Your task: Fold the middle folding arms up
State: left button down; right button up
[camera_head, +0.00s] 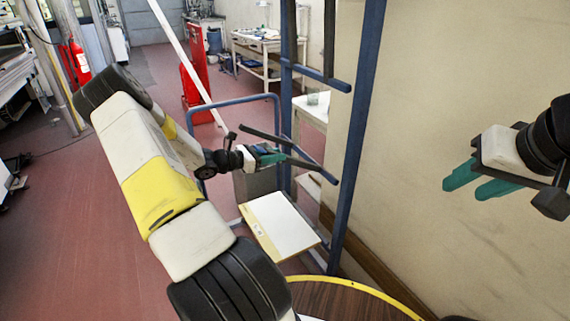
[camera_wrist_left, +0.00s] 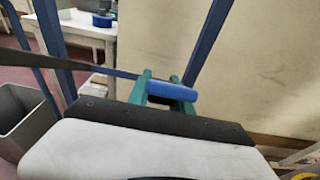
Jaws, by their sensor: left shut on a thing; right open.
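A blue rack with tall posts (camera_head: 357,135) stands against the wall side. At its middle height, dark folding arms (camera_head: 305,162) stick out, sloping down slightly to the right. My left gripper (camera_head: 272,155) is at these arms. In the left wrist view its green fingers (camera_wrist_left: 158,90) are closed around a blue, rounded bar end (camera_wrist_left: 173,91). The head view hides the exact contact behind the fingers. Higher on the rack, another blue bar (camera_head: 318,76) juts out beside dark upright bars (camera_head: 329,38). My right gripper (camera_head: 472,184) is open and empty, near the wall on the right.
A grey bin (camera_wrist_left: 25,120) stands below the arms. A white-topped board (camera_head: 282,224) lies low by the rack. A red cabinet (camera_head: 196,85) and workbench (camera_head: 255,45) stand behind. Red floor at left is mostly clear.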

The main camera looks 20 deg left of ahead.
pick_arm(q)
jog(key=w+d+r+g+y, duration=0.1)
jog(key=r, duration=0.1)
jog(key=w+d+r+g, duration=0.1)
jog(key=w+d+r, duration=0.1)
jog(key=w+d+r+g+y, duration=0.1)
jog(key=w+r, duration=0.1)
jog(key=r, duration=0.1)
jog(key=shift+d+y, duration=0.2)
jog(key=shift+y, duration=0.1)
jog(key=w+d+r+g+y, duration=0.3)
jog(key=w+d+g, duration=0.1)
jog(key=w+d, duration=0.2)
jog(key=shift+w+r, duration=0.4)
jog(key=shift+w, duration=0.25)
jog(key=c, duration=1.2)
grip_release()
jog(key=shift+f, duration=0.1)
jog(key=shift+o, duration=0.2)
jog(key=v, duration=0.7)
jog(key=shift+s+r, duration=0.15)
jog(key=shift+r, duration=0.2)
jog(key=shift+a, duration=0.1)
